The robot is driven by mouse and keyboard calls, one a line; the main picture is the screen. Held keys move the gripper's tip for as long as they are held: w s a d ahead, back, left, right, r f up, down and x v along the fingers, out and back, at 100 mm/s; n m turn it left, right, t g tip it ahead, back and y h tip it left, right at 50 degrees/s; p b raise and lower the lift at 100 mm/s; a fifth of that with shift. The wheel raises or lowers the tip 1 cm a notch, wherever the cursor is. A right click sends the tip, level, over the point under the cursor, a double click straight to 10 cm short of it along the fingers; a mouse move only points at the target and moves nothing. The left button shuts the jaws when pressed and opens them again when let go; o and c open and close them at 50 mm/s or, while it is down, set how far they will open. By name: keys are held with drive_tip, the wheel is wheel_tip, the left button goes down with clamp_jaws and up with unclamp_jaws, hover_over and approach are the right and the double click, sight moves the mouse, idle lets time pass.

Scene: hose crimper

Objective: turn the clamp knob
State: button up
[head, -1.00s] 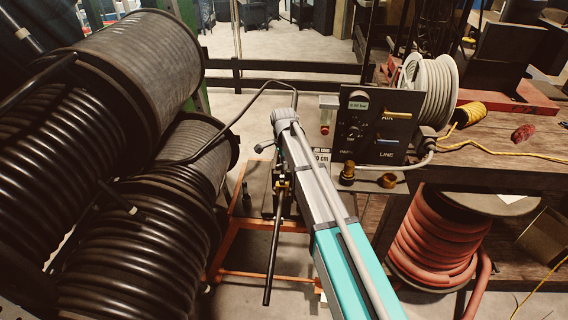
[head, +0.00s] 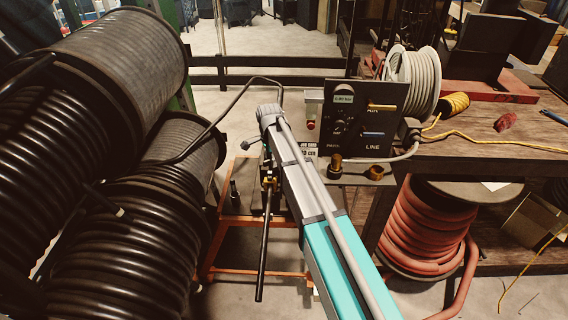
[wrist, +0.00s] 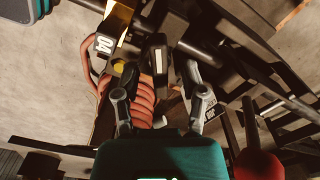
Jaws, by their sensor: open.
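In the wrist view my gripper (wrist: 158,72) is open, with its two silver-linked fingers apart. A dark part with a pale end plate shows between and beyond the fingers; I cannot tell whether it touches them. A red ball (wrist: 257,165) is at the lower right of the wrist view. In the head view my gripper is hidden at the far end of my arm. A small dark ball-ended lever (head: 246,145) sticks out left of my arm's end, above the long black handle bar (head: 262,250). I cannot tell for certain which part is the clamp knob.
Large black hose reels (head: 110,75) crowd the left side. A red hose reel (head: 425,235) sits below. An orange frame (head: 225,272) is under the machine.

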drive_tip(key=shift+n, duration=0.5)
